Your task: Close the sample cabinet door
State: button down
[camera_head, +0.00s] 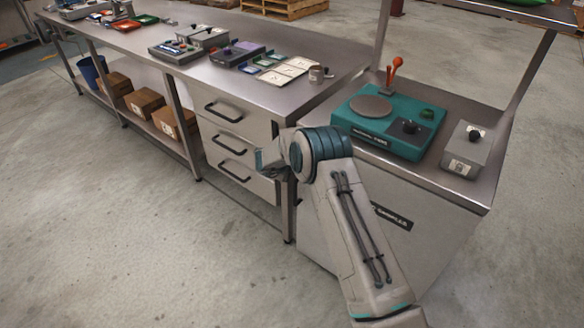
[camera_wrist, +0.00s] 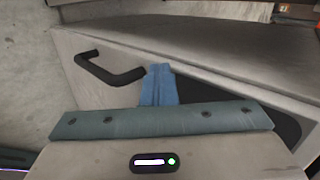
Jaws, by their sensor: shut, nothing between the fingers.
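The sample cabinet (camera_head: 380,245) stands under the scale top at right in the head view. It has a pale front with a black label (camera_head: 392,216). My arm covers much of that front, so I cannot tell how far its door stands open. My gripper (camera_head: 260,163) is left of the cabinet, in front of the drawer stack. In the wrist view its blue fingers (camera_wrist: 160,72) are together and empty. They overlap a pale panel (camera_wrist: 75,60) with a black bar handle (camera_wrist: 108,74), just right of the handle. Contact cannot be told.
Three drawers (camera_head: 235,140) with black handles look shut under the long steel bench (camera_head: 330,62). A teal scale (camera_head: 385,120) and a grey box (camera_head: 466,150) stand on the cabinet's top. Cartons (camera_head: 145,102) sit on the lower shelf. The floor at left is clear.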

jog(key=shift+w+d+r, duration=0.45)
jog(key=shift+w+d, duration=0.15)
jog(key=shift+a, duration=0.1)
jog(key=s+a+r, duration=0.6)
jog(key=s+a, duration=0.1)
jog(key=s, duration=0.3)
jog(key=shift+s+a, duration=0.2)
jog(key=shift+a, duration=0.05)
